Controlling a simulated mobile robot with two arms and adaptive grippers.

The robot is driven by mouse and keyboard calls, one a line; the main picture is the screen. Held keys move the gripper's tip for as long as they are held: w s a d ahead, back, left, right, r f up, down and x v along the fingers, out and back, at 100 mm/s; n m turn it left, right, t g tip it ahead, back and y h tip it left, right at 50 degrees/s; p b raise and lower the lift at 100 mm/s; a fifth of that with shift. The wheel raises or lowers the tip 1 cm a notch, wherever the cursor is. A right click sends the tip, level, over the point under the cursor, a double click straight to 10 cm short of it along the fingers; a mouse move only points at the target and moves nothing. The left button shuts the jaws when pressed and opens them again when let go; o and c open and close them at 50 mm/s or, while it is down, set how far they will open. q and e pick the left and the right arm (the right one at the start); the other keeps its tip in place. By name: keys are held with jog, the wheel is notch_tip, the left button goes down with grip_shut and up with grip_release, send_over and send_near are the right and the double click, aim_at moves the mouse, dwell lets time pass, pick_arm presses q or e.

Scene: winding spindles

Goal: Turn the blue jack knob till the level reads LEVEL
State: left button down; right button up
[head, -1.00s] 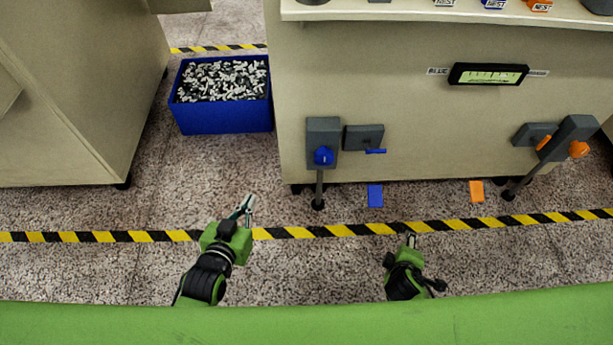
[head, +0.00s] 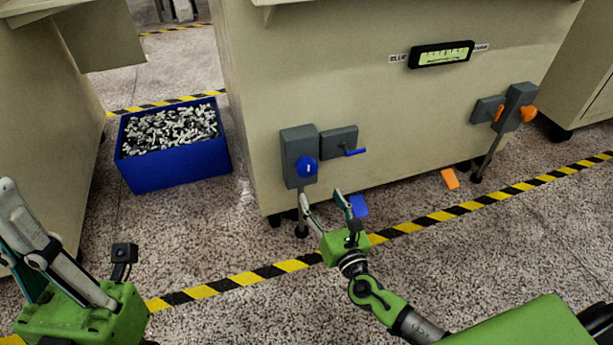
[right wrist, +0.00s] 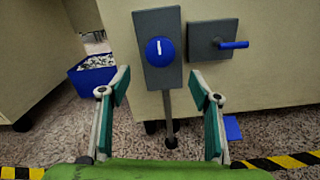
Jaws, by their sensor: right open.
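The blue jack knob (head: 307,168) sits on a grey box (head: 291,143) on the front of the beige cabinet. In the right wrist view the blue knob (right wrist: 160,50) shows a white mark pointing up. My right gripper (head: 321,196) is open and empty, in front of and a little below the knob, apart from it. The level gauge (head: 441,55) is higher up on the cabinet, between a BLUE label and another label; its reading is too small to tell. My left gripper (head: 50,240) is at the lower left, near the camera; its fingertips are partly cut off by the picture edge.
A blue lever (head: 355,152) is right of the knob. An orange knob (head: 528,113) and orange lever (head: 499,113) are farther right. A blue bin (head: 180,173) of small parts stands left. Blue (head: 358,207) and orange (head: 450,179) plates lie on the floor. A striped floor line crosses in front.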

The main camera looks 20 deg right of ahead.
aim_at(308, 172)
jog(key=w+b, duration=0.1)
jog(key=w, duration=0.9)
jog(key=shift+w+a+b, duration=0.2)
jog(key=shift+w+b, duration=0.15)
jog(key=shift+b, duration=0.05)
jog(key=c, duration=1.1)
